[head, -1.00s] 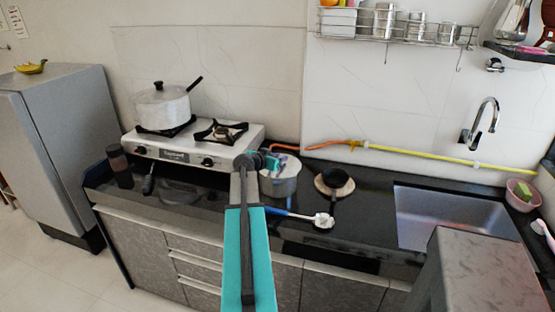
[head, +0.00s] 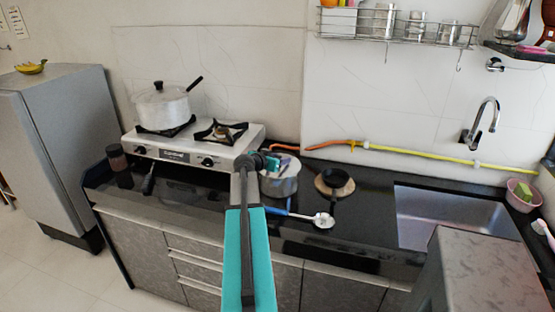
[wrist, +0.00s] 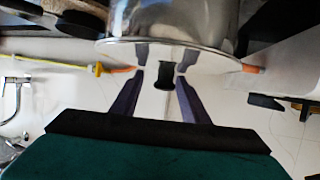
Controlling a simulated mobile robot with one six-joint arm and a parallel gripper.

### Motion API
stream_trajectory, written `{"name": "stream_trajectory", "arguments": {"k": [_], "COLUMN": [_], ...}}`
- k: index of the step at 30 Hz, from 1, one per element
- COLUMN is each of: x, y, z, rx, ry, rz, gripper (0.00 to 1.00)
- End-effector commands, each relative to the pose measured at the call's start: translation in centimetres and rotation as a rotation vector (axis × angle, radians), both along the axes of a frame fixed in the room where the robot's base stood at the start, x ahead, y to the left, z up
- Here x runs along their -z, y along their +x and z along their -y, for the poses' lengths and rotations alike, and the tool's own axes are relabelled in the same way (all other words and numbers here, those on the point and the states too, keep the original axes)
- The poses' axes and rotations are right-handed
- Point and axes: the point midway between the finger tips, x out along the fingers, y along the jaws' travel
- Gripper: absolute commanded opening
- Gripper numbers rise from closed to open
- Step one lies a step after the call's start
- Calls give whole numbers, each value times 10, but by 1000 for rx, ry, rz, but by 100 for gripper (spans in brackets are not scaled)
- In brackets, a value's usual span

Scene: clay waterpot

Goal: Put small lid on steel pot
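The steel pot (head: 284,187) stands on the dark counter right of the stove, and its shiny side fills the top of the wrist view (wrist: 175,18). The small lid's black knob (wrist: 163,76) sticks out from the pot's mouth in the wrist view. The lid's plate appears to lie at the pot's rim; I cannot see its full seating. My gripper (wrist: 163,63) is open, with one dark finger on each side of the knob and a gap to each. In the head view my gripper (head: 271,162) is over the pot's left part and hides some of it.
A white lidded pot (head: 162,107) stands on the stove (head: 180,152) to the left. A spoon with a blue handle (head: 322,220) lies in front of the steel pot. A black pan (head: 334,178) on a wooden board and the sink (head: 455,220) are to the right.

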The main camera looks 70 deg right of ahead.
Motion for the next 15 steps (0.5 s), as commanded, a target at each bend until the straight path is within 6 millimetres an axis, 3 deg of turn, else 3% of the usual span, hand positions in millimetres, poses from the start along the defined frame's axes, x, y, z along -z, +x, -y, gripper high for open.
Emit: {"name": "stream_trajectory", "arguments": {"k": [15], "x": [-2], "y": [4], "z": [-6], "rx": [-5], "ry": [-1], "rz": [2], "gripper": [46]}}
